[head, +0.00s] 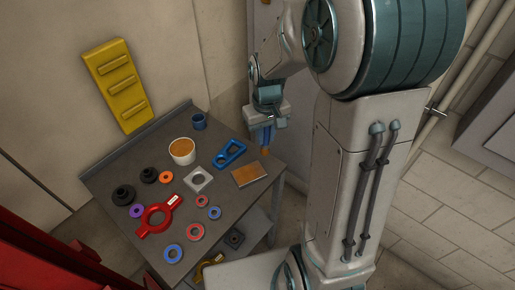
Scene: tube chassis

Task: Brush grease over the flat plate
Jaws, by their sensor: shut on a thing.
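My gripper (266,118) hangs over the right back part of the grey table and is shut on a brush (265,151). The brush points down; its lower end is orange-brown. The flat plate (250,174) lies on the table's right side, just below the brush in the picture. Its top is mostly orange-brown with a grey border. The brush tip looks apart from the plate, but its height is hard to tell. A white tub (182,150) with orange-brown grease stands at the table's back middle.
On the table (220,218) are a blue cup (199,121), a blue two-hole part (229,153), a grey square ring (198,180), a red ring with handle (157,215) and several small rings. A yellow ribbed panel (118,84) is on the wall behind.

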